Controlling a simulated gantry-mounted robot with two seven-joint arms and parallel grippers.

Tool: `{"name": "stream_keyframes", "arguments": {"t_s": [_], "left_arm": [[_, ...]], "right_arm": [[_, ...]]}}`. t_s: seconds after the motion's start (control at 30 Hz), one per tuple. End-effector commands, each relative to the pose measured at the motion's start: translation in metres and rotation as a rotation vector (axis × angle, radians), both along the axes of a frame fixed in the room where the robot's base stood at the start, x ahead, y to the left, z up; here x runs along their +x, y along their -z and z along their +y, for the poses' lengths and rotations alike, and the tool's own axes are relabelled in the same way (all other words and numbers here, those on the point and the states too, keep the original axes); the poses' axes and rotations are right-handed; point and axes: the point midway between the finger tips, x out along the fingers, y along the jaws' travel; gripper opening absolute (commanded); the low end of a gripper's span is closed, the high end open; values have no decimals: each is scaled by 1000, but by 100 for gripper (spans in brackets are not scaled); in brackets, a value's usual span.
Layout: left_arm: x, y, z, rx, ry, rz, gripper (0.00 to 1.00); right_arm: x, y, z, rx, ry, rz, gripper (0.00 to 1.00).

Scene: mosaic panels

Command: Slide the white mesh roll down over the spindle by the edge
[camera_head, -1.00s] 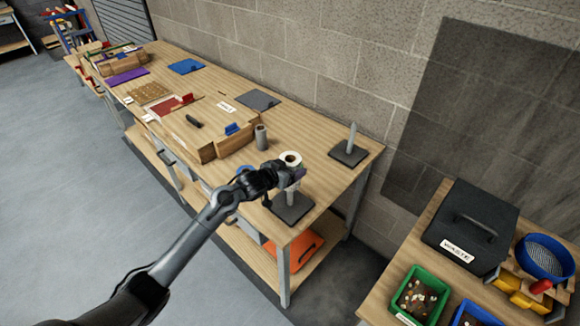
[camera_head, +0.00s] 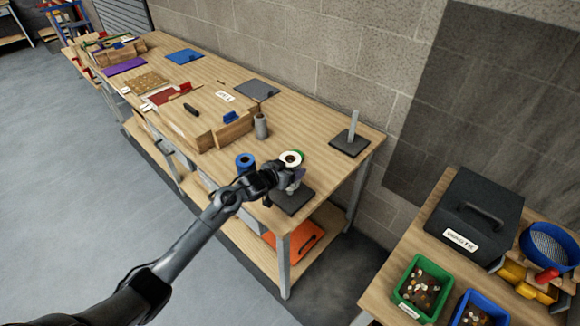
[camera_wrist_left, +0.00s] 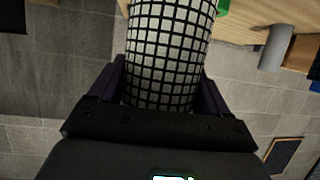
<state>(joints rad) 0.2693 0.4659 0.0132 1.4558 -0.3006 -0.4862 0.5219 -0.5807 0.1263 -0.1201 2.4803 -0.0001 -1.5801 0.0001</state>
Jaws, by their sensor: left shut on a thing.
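The white mesh roll (camera_head: 290,158) is upright in my left gripper (camera_head: 287,171), near the front right corner of the long wooden bench. In the left wrist view the roll (camera_wrist_left: 170,45) shows a black grid over white, with the dark gripper fingers (camera_wrist_left: 165,90) shut on its sides. Below the roll is the dark square base (camera_head: 292,201) of one spindle. Its post is mostly hidden by the gripper and roll, so I cannot tell whether the roll is around it. A second spindle (camera_head: 353,130) stands bare on a dark base by the back edge, to the right.
A blue roll (camera_head: 245,162) stands left of the gripper, and a grey roll (camera_head: 261,127) behind it. A green thing (camera_head: 300,154) shows just behind the mesh roll. Wooden trays (camera_head: 233,131) lie further left.

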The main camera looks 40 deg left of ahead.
Motion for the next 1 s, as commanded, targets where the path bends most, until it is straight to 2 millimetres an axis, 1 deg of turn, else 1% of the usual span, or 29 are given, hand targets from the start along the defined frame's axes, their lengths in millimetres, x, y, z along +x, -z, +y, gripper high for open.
{"name": "stream_keyframes", "arguments": {"t_s": [0.03, 0.6, 1.0], "left_arm": [[0, 4, 0, -1, 0, -2, 35], [0, 37, 0, 0, 0, -2, 35], [0, 50, 0, 0, 0, -3, 35]], "right_arm": [[0, 3, 0, 0, 0, 0, 94], [0, 21, 2, 7, 4, 0, 94], [0, 28, 2, 10, 6, -1, 94]]}}
